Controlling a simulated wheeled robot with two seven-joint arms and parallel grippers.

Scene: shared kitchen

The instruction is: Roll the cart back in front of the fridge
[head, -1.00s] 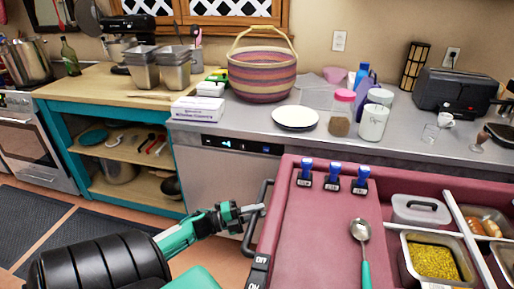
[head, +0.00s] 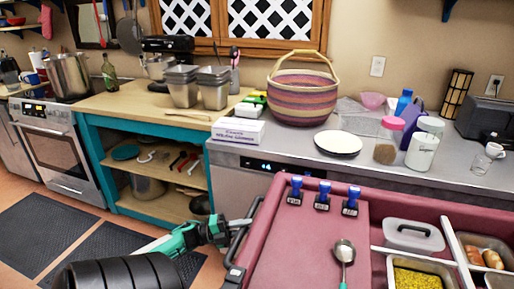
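The cart (head: 310,245) is a maroon-topped unit at the lower right in the head view, with a dark bar handle (head: 238,243) on its left side. My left gripper (head: 240,225), teal and grey, is at this handle and appears shut on it; the fingertips are small and partly hidden. My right gripper is not in view. The fridge is not in view. The cart carries blue-topped stamps (head: 322,196), a spoon (head: 344,262), a lidded container (head: 413,236) and pans of food (head: 415,279).
A steel counter (head: 300,150) with a dishwasher (head: 232,180) stands close behind the cart. A teal-framed wooden shelf unit (head: 98,165) and an oven (head: 62,155) are to the left. Open floor with dark mats (head: 40,225) lies at the lower left.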

